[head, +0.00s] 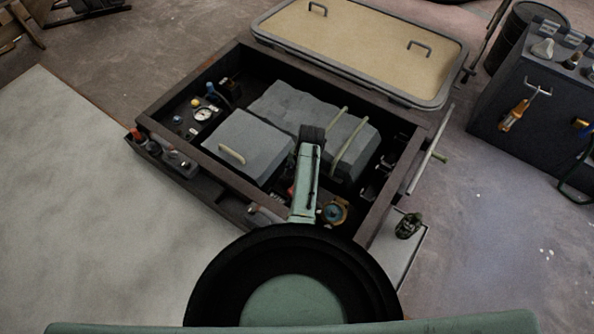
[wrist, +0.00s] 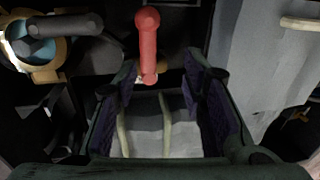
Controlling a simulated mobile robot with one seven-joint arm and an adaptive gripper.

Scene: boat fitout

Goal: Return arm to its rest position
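My arm (head: 304,185) reaches forward over an open dark bay (head: 230,60), and its dark end is above the grey blocks. My gripper (wrist: 160,72) shows in the wrist view with its two purple-padded fingers apart and nothing held between them. A grey block (head: 357,148) with two pale straps is below the fingers and shows in the gap. A red-handled part (wrist: 148,40) stands just beyond the fingertips in the wrist view. The fingers themselves are hard to make out in the head view.
A grey block with a pale handle (head: 240,140) and a gauge (head: 202,113) are at the left in the bay. A tan hatch panel (head: 360,45) lies behind it. A dark cabinet (head: 530,110) is at right. A pale surface (head: 80,200) at left is clear.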

